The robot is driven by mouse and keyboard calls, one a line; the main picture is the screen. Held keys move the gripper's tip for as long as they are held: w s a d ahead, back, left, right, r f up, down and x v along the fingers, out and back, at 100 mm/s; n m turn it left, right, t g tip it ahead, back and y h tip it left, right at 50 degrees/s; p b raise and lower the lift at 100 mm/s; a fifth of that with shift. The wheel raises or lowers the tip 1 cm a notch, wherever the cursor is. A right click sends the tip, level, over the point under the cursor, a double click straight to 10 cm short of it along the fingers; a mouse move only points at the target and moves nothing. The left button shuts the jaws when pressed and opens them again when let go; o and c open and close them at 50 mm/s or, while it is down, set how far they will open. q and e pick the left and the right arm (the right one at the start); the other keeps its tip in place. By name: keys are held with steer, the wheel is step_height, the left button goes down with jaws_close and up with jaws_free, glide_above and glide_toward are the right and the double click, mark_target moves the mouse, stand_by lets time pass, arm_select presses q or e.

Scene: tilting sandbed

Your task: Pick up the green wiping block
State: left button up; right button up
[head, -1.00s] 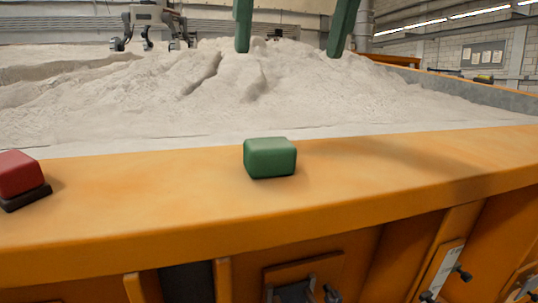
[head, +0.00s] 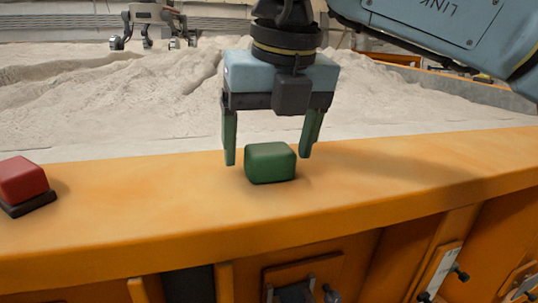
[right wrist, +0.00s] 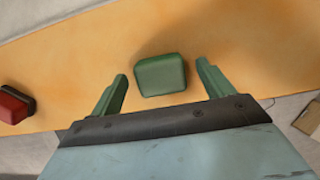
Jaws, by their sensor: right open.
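The green wiping block (head: 270,163) rests on the orange rim of the sandbed. My right gripper (head: 269,158) points down over it, open. In the head view one green finger is left of the block and the other is right of it, with the tips near the block's upper part. In the right wrist view the block (right wrist: 160,75) lies between and slightly beyond the two open fingers (right wrist: 163,82), with a gap on each side. The block is not held. My left gripper is not in view.
A red block (head: 22,180) on a dark base sits on the orange rim (head: 130,200) at the left; it also shows in the right wrist view (right wrist: 13,105). Pale sand (head: 100,95) fills the bed behind. The rim right of the green block is clear.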

mark_target(271, 148)
steer(key=shift+f, duration=0.1)
steer(key=c, duration=1.1)
steer(key=shift+o, duration=0.2)
step_height(271, 148, up, 10)
steer(key=o, duration=0.3)
steer(key=shift+c, duration=1.2)
